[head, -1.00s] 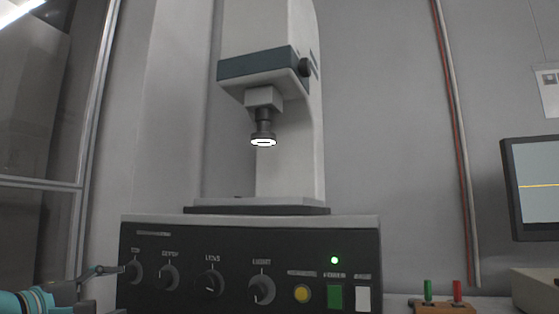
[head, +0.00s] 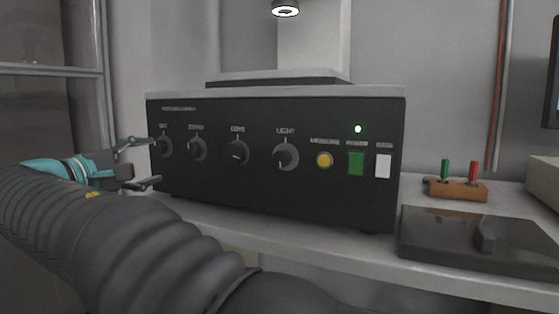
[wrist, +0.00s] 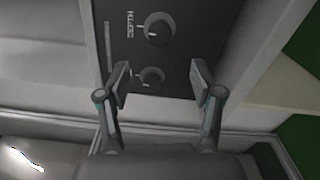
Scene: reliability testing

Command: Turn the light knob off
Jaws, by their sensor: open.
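The black control box (head: 285,185) carries a row of knobs. The light knob (head: 285,156) is the rightmost one, under the label "LIGHT", and its pointer mark is turned toward the lower left. My gripper (head: 150,163) is open and empty at the left end of the box, near the leftmost knob (head: 164,146) and well left of the light knob. In the wrist view my two fingers (wrist: 158,88) stand apart with a small knob (wrist: 152,76) beyond them and the "DEPTH" knob (wrist: 158,29) above. The light knob does not show in the wrist view.
A yellow button (head: 324,160), a green switch (head: 356,163) and a white switch (head: 383,166) sit right of the light knob. A green lamp (head: 358,128) glows, and the ring light (head: 285,9) above is lit. A dark flat pad (head: 450,235) lies at right.

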